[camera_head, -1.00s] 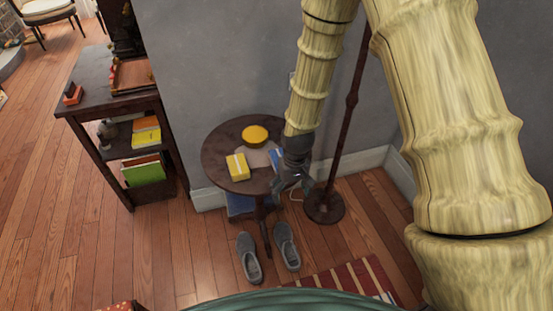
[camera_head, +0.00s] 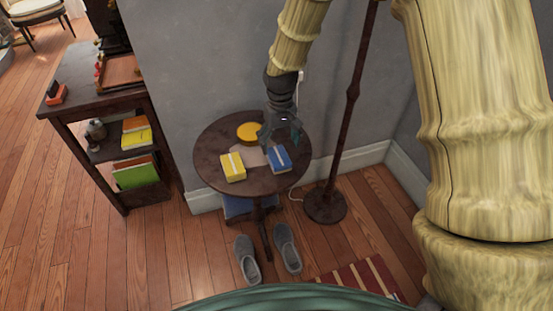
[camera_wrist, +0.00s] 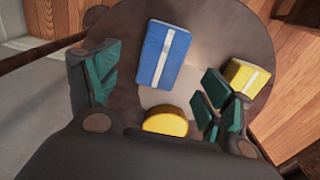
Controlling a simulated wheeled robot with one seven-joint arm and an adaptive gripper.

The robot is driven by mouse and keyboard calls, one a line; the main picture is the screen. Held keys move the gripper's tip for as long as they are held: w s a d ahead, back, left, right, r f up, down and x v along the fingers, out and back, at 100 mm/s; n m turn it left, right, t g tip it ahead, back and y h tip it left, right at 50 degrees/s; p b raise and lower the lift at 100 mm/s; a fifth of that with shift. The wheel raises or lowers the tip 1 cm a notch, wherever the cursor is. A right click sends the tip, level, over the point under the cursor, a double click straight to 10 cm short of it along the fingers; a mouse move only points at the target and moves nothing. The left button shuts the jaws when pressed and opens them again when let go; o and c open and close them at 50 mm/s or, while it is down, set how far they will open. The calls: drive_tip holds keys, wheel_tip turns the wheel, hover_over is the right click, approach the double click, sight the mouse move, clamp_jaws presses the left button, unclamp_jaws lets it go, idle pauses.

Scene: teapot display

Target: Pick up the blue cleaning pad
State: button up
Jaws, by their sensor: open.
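The blue cleaning pad (camera_head: 278,159), a flat blue block with a pale stripe, lies on the right part of the small round dark table (camera_head: 215,150). In the wrist view the blue pad (camera_wrist: 165,55) shows beyond the fingertips, between the lines of the two fingers. My gripper (camera_head: 281,140) is above the table, just behind the pad in the head view. Whether the fingertips touch anything cannot be told.
A yellow block (camera_head: 233,167) with a pale stripe lies left of the pad. A round yellow item (camera_head: 249,132) sits behind them. A floor lamp pole (camera_head: 345,125) stands close on the right, the grey wall (camera_head: 200,60) behind. Grey shoes (camera_head: 246,258) are on the floor.

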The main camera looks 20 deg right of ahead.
sight(278, 156)
drive_tip(key=f, duration=0.6)
drive_tip(key=shift+a+b, duration=0.3)
drive_tip(key=shift+b, duration=0.05)
drive_tip(key=shift+d+f, duration=0.15)
drive_tip(key=c, duration=1.2)
drive_tip(key=shift+o, duration=0.2)
drive_tip(key=shift+r, duration=0.75)
wheel_tip(278, 156, up, 2)
drive_tip(key=shift+r+p, duration=0.2)
drive_tip(key=shift+p, duration=0.1)
drive_tip(key=s+a+r, duration=0.1)
drive_tip(key=s+a, duration=0.3)
drive_tip(key=s, duration=1.1)
drive_tip(key=shift+s+a, duration=0.15)
drive_tip(key=shift+s, duration=0.1)
